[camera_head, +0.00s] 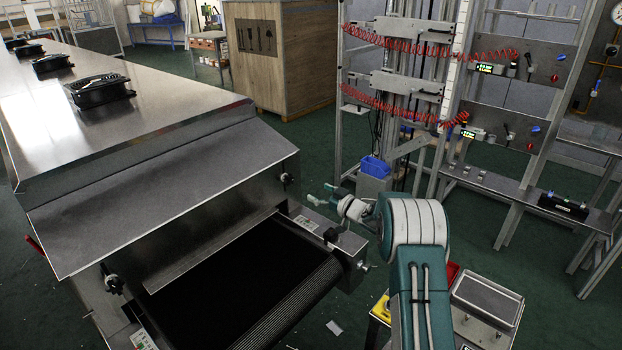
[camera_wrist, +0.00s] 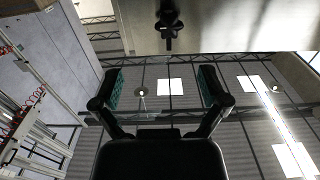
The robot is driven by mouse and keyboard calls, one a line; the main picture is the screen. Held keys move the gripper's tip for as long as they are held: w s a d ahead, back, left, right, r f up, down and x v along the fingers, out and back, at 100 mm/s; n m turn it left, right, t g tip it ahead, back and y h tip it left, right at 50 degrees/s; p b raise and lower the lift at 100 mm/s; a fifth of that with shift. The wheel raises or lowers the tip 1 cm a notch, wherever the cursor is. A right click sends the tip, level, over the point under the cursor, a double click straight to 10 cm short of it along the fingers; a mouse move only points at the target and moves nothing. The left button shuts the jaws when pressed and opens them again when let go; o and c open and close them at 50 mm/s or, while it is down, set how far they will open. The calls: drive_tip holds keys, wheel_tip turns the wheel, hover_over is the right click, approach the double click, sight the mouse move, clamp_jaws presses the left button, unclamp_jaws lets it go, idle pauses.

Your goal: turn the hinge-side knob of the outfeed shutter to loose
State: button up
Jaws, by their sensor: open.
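The outfeed shutter (camera_head: 170,205) is a sloping grey metal flap over the dryer's mouth. One dark knob (camera_head: 286,178) is on the dryer's side near the flap's right end. Another knob (camera_head: 113,284) is at the left side of the mouth. I cannot tell which is the hinge-side one. My gripper (camera_head: 322,194) is right of the right-hand knob, apart from it. In the wrist view my gripper (camera_wrist: 160,88) is open and empty, its teal-padded fingers spread. A black knob (camera_wrist: 168,22) shows beyond the fingertips at the top, on a pale metal face; its setting is unclear.
A black conveyor belt (camera_head: 235,285) runs out below the shutter, with a metal side housing (camera_head: 335,240) near my arm. A blue bin (camera_head: 374,167) and a metal rack with red coiled hoses (camera_head: 430,50) stand beyond. A metal tray (camera_head: 487,300) is at lower right.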

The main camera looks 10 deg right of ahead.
sight(291, 181)
drive_tip(key=w+a, duration=0.1)
drive_tip(key=a, duration=0.1)
drive_tip(key=w+a, duration=0.1)
drive_tip(key=a, duration=0.1)
drive_tip(key=w+a, duration=0.1)
drive_tip(key=a, duration=0.1)
drive_tip(key=shift+w, duration=0.3)
drive_tip(key=w, duration=0.3)
drive_tip(key=shift+w+d, duration=0.35)
drive_tip(key=shift+w+a, duration=0.35)
drive_tip(key=shift+a, duration=0.55)
drive_tip(key=shift+w+a, duration=0.35)
drive_tip(key=shift+a, duration=0.55)
drive_tip(key=shift+d, duration=0.85)
drive_tip(key=c, duration=0.9)
drive_tip(key=shift+s+r, duration=0.1)
drive_tip(key=shift+r, duration=0.05)
drive_tip(key=shift+c, duration=1.3)
drive_tip(key=shift+a, duration=0.4)
drive_tip(key=shift+d, duration=0.15)
